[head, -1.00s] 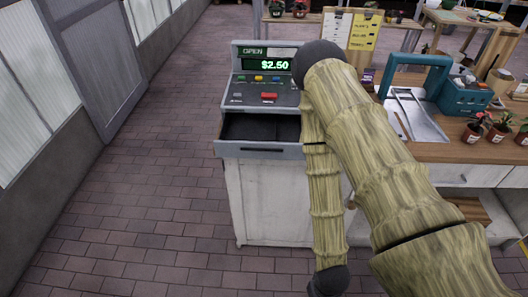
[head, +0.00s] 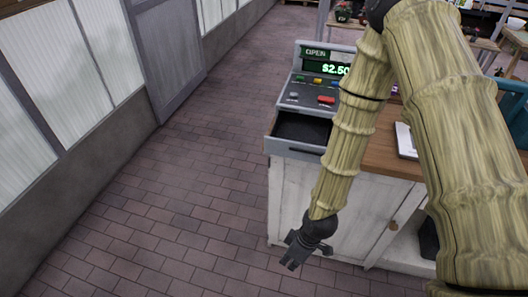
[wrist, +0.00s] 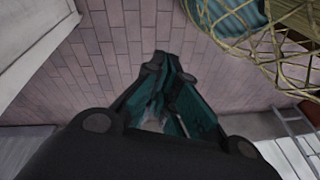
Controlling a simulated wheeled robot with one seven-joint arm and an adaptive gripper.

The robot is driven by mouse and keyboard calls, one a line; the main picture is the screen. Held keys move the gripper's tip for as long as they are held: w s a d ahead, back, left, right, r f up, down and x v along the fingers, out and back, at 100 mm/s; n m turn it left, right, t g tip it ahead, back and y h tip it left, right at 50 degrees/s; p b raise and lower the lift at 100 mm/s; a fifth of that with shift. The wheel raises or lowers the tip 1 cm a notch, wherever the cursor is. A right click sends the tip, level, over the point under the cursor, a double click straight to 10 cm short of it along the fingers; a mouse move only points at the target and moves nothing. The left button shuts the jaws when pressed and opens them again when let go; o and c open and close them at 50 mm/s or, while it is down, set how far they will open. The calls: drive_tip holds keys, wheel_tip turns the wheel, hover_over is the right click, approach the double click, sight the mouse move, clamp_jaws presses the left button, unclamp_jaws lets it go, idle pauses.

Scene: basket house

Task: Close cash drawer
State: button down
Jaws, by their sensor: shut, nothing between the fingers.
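The grey cash register (head: 300,92) stands on the left end of the counter, its display lit with "OPEN" and a price. Its cash drawer (head: 291,148) is pulled out at the front, with the dark inside showing. My gripper (head: 303,258) hangs low in front of the white counter base, below the drawer and apart from it in the head view. In the wrist view my gripper (wrist: 155,66) points over the brick floor, its teal-and-black fingers shut and empty. The drawer is not recognisable in the wrist view. My forearm hides the register's right part.
The counter's white cabinet (head: 290,192) stands below the register, with a wooden top to the right. A grey wall with pale panels (head: 75,115) runs along the left. The brick floor (head: 165,220) between wall and counter is clear.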

drive_tip(key=w+a+r+n+t+h, duration=0.1)
drive_tip(key=w+a+r+n+t, duration=0.15)
drive_tip(key=w+r+n, duration=0.55)
drive_tip(key=w+a+r+n+t+h+b, duration=0.15)
drive_tip(key=w+a+r+n, duration=0.35)
drive_tip(key=r, duration=0.6)
drive_tip(key=w+a+r+n+t+h, duration=0.1)
drive_tip(key=w+a+r+n+h, duration=0.15)
drive_tip(key=w+r+n, duration=0.6)
drive_tip(key=w+d+f+p, duration=0.1)
drive_tip(key=w+f+p, duration=0.1)
drive_tip(key=w+f, duration=0.4)
drive_tip(key=shift+w+d+f+m+y+p, duration=0.3)
drive_tip(key=shift+d+f+m+p, duration=0.1)
drive_tip(key=shift+f, duration=0.8)
